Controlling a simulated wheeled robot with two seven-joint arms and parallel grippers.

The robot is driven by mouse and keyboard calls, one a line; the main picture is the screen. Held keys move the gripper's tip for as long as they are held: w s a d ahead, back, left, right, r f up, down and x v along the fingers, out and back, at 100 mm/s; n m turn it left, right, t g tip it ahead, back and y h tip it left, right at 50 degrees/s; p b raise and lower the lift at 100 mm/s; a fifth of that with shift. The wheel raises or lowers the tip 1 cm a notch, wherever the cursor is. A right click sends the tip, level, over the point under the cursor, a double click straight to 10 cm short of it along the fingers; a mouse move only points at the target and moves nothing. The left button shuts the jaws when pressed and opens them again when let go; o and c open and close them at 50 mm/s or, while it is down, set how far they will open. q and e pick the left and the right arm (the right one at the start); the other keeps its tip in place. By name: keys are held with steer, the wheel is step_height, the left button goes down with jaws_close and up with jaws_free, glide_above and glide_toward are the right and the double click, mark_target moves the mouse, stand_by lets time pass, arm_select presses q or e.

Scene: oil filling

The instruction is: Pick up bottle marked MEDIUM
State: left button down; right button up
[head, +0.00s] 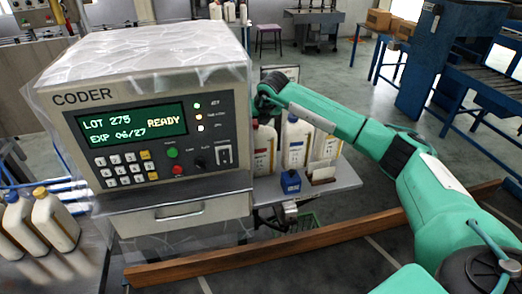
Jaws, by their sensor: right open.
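Several white bottles with yellowish labels stand on a grey shelf (343,184) to the right of the coder. One bottle (264,152) is beside the coder, a second bottle (296,142) is in the middle, and another (327,146) is at the right, partly behind my arm. The label words are too small to read, so I cannot tell which is marked MEDIUM. My right arm reaches in from the right above the bottles. My right gripper (264,106) is open near the top of the bottle beside the coder; its fingers are mostly hidden. My left gripper is out of view.
The large coder (155,110), reading READY, blocks the left of the shelf. A small blue item (290,182) and a card holder (321,172) stand at the shelf front. Other bottles (54,222) stand far left. A wooden beam (335,233) crosses low in front.

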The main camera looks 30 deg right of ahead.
steer(key=shift+w+f, duration=0.1)
steer(key=shift+f, duration=0.05)
jaws_close()
steer(key=shift+r, duration=0.2)
